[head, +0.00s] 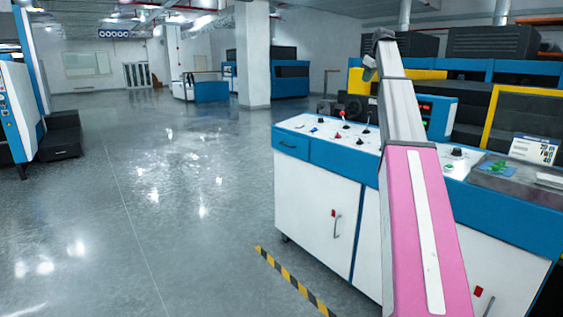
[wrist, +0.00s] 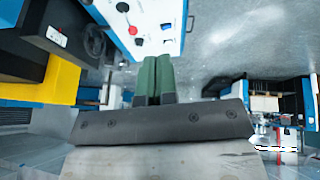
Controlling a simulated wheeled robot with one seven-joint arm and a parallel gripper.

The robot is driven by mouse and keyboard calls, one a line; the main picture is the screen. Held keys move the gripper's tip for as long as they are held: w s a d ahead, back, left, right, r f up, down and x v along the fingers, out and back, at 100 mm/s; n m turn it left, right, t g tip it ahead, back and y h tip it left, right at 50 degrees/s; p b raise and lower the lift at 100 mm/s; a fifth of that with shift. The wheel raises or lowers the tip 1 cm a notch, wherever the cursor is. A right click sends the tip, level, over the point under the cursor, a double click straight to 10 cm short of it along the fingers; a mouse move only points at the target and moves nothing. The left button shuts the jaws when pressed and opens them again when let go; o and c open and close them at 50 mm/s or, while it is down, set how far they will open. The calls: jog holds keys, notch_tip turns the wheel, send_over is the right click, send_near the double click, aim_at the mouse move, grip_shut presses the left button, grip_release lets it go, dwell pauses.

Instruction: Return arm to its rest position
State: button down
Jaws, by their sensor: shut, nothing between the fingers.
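My gripper (wrist: 154,82) shows in the wrist view as two green fingers side by side. They are shut against each other with nothing between them. In the head view my arm, pink and grey, reaches up and forward past the control console (head: 317,162); the fingers cannot be made out there.
The console top carries a red-knobbed lever (head: 344,114), several other knobs and a green object (head: 499,167) at the right. Yellow-framed machinery (head: 522,115) stands behind. A striped floor line (head: 290,279) runs in front. Open floor (head: 165,200) lies left.

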jog(key=s+a+f+m+g, duration=0.1)
jog(key=s+a+f, duration=0.35)
jog(key=f, duration=0.95)
jog(key=s+a+f+m+g, duration=0.1)
jog(key=s+a+f+m, duration=0.3)
jog(key=f, duration=1)
jog(key=s+a+f+n+g, duration=0.15)
jog(key=s+f, duration=0.35)
jog(key=f, duration=0.9)
jog(key=s+a+f+m+h, duration=0.1)
jog(key=s+a+f, duration=0.3)
jog(key=s+f, duration=0.9)
jog(key=s+a+f+m+g+h, duration=0.1)
jog(key=s+a+f+m, duration=0.3)
jog(key=s+f, duration=0.9)
jog(key=s, duration=0.4)
jog(key=shift+s+a, duration=0.25)
jog(key=shift+s, duration=0.05)
jog(key=shift+g, duration=0.25)
